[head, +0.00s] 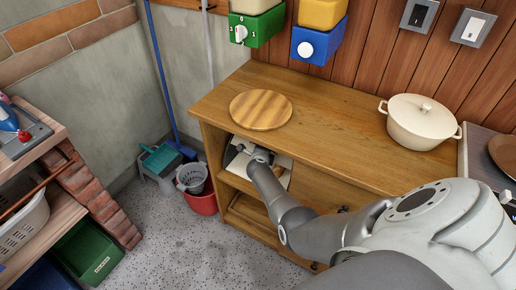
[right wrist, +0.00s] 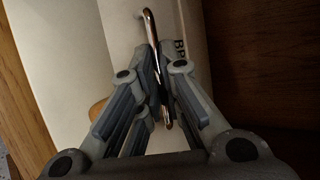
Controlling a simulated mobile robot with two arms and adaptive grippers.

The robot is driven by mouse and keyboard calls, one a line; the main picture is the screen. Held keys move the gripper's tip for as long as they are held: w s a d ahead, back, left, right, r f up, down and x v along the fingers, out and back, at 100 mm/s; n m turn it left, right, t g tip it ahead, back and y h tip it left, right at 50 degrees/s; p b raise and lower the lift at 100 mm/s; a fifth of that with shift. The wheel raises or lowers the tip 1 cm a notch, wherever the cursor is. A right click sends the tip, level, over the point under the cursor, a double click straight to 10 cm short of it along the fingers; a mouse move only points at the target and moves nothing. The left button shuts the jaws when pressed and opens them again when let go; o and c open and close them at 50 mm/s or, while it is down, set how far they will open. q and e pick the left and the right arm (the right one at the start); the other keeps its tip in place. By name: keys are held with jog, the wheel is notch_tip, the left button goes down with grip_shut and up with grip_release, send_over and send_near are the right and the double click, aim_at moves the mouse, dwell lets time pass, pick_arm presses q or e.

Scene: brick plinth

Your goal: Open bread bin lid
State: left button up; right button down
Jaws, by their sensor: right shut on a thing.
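The bread bin (right wrist: 108,40) is a cream box with a metal bar handle (right wrist: 151,24) and dark letters on its front, partly out of the picture in the right wrist view. In the head view a pale piece of the bin (head: 284,164) shows inside the cabinet's upper shelf, mostly hidden by my right arm. My right gripper (right wrist: 161,82) is shut on the bar handle, its fingers on either side of it. I cannot tell whether the lid is ajar. My left gripper is not in view.
The floor (head: 180,248) in front is clear.

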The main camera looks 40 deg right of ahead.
jog(key=shift+w+d+r, duration=0.3)
jog(key=shift+d, duration=0.35)
jog(key=shift+w+d+r, duration=0.25)
jog(key=shift+d+r, duration=0.1)
jog(key=shift+d, duration=0.35)
jog(key=shift+w+d+r, duration=0.3)
jog(key=shift+d, duration=0.35)
jog(key=c, duration=1.6)
grip_release()
jog(key=shift+r, duration=0.15)
jog(key=shift+s+a, duration=0.1)
jog(key=shift+f, duration=0.2)
jog(key=shift+a, duration=0.1)
jog(key=shift+s+a+r, duration=0.25)
jog(key=shift+s+r, duration=0.05)
jog(key=shift+r, duration=0.05)
jog(key=s+a, duration=0.8)
jog(key=s, duration=0.1)
